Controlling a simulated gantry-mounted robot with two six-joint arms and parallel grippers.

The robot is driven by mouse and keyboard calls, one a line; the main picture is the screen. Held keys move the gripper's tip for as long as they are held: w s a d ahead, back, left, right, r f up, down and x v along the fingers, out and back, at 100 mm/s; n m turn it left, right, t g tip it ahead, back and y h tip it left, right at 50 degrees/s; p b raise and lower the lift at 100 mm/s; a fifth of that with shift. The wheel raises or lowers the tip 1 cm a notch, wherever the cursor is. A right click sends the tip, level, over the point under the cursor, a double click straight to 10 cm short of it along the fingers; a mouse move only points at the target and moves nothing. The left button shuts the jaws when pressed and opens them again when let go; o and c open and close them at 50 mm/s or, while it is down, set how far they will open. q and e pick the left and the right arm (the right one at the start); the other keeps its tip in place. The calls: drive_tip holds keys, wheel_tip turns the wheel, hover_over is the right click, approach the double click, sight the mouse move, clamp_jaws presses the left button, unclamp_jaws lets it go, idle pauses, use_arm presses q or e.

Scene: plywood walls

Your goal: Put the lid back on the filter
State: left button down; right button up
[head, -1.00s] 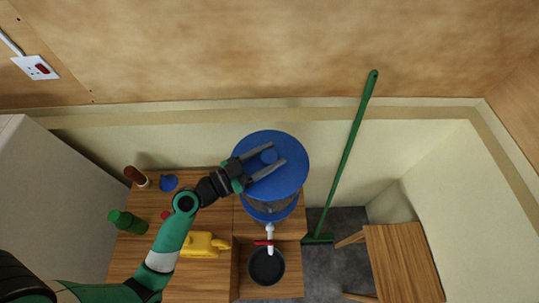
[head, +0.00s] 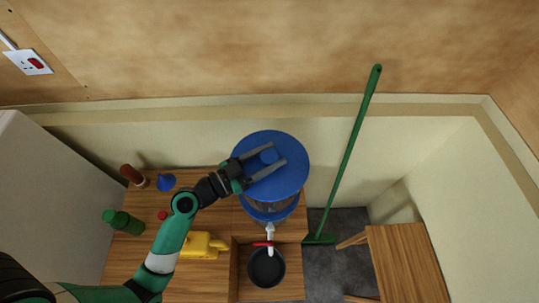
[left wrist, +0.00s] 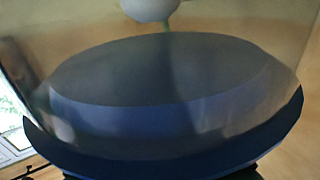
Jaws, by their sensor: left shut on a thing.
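The round blue lid (head: 290,178) is over the top of the filter in the head view. The filter (head: 268,210) has a clear body, a blue lower part and a white tap (head: 269,232) with a red handle at its front. My left gripper (head: 278,153) is shut on the lid's central knob (head: 268,157), one finger on each side. I cannot tell whether the lid is seated or slightly above the rim. In the left wrist view a broad dark-blue disc (left wrist: 165,110) fills the frame, blurred and seen close. My right gripper is not in view.
A black bowl (head: 266,267) sits below the tap. A green broom (head: 347,160) leans right of the filter. A wooden stool (head: 405,260) stands beyond it.

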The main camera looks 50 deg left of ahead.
use_arm(q)
drive_tip(key=shift+f+b, duration=0.25)
drive_tip(key=shift+b, duration=0.15)
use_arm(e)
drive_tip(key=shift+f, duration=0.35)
use_arm(q)
drive_tip(key=shift+c, duration=0.6)
unclamp_jaws()
